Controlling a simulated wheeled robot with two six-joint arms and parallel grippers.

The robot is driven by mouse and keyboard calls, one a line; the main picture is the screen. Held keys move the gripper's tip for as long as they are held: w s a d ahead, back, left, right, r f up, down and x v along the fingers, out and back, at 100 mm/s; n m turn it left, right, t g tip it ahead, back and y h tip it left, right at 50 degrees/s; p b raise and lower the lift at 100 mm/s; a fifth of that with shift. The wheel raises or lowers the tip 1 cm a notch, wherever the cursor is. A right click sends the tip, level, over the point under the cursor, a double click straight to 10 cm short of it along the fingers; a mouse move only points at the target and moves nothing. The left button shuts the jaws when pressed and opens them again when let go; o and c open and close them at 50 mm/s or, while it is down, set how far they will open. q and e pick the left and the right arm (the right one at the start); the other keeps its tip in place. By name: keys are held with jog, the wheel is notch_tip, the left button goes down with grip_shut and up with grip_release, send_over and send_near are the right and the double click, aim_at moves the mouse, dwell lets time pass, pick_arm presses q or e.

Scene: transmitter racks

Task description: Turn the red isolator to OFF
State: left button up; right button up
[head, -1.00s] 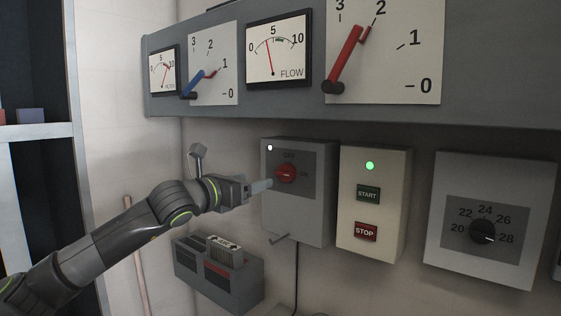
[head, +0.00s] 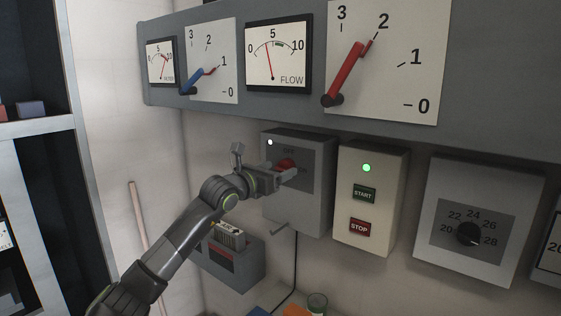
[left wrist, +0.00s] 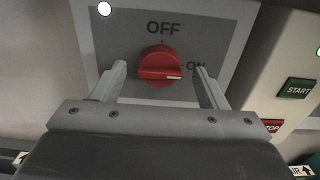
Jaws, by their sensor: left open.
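The red isolator (left wrist: 160,66) is a round red knob on a dark panel of a grey box (head: 312,205). In the left wrist view, OFF is printed above it and ON to its right. The white mark on its handle points right, toward ON. My left gripper (head: 287,172) is at the box in the head view and partly hides the knob. In the left wrist view the gripper (left wrist: 160,78) is open, with one finger on each side of the knob. I see no clear contact. My right gripper is not in view.
A box with START (head: 364,194) and STOP (head: 359,227) buttons and a lit green lamp (head: 366,168) stands close to the right. A dial box (head: 440,230) is further right. A gauge panel with red (head: 345,75) and blue (head: 193,82) levers overhangs above.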

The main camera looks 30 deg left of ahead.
pick_arm(q)
jog(key=shift+w+d, duration=0.15)
jog(key=shift+w, duration=0.8)
